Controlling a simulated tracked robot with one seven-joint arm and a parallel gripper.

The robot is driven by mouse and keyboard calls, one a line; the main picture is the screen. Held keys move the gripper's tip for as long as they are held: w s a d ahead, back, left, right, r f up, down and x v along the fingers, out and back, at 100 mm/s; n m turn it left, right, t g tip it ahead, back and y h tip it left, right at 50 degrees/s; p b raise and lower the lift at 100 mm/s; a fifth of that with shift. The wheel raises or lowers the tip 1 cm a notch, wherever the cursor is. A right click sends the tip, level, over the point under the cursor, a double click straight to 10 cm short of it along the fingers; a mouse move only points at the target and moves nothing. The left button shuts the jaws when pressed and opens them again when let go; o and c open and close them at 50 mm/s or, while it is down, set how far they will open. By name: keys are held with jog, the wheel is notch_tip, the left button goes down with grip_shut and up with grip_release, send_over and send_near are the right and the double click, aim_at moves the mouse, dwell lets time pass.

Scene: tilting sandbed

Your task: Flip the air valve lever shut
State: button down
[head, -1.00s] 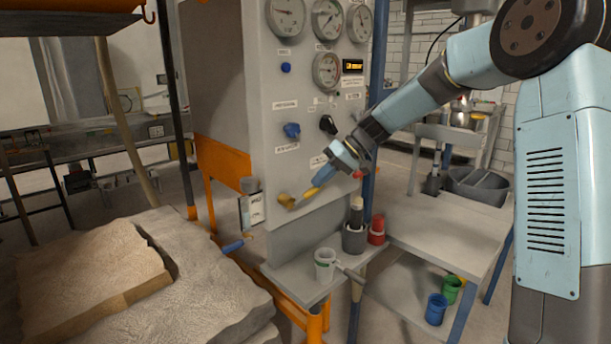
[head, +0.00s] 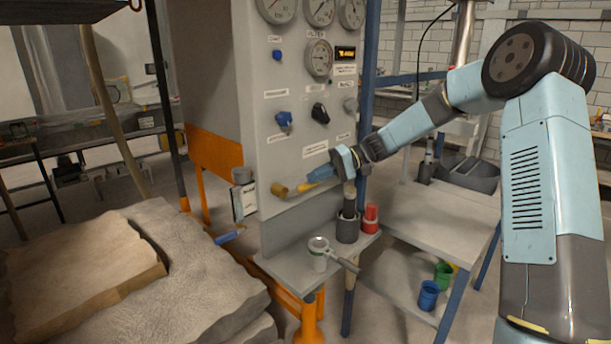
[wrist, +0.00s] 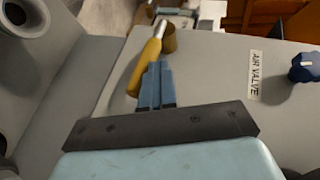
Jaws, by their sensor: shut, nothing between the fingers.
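The air valve lever (head: 303,187) has a yellow handle and a brass pivot on the low part of the grey panel. In the head view the handle reaches right from the pivot, tilted slightly up. It also shows in the wrist view (wrist: 147,66), running down-left from the brass pivot. My gripper (head: 315,174) is shut, with its blue fingers beside the handle. In the wrist view the fingertips (wrist: 160,66) overlap the handle's right side. I cannot tell whether they touch it. The "AIR VALVE" label (wrist: 254,75) is right of the fingers in the wrist view.
A blue knob (head: 284,121) and a black knob (head: 320,113) sit higher on the panel (head: 278,155). The sandbed (head: 180,255) lies to the left.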

jog(key=shift+f, duration=0.15)
jog(key=w+d+r, duration=0.2)
jog(key=d+r, duration=0.6)
jog(key=d, duration=0.1)
jog(key=shift+w+d, duration=0.15)
jog(key=shift+w, duration=0.25)
jog(key=shift+s, duration=0.1)
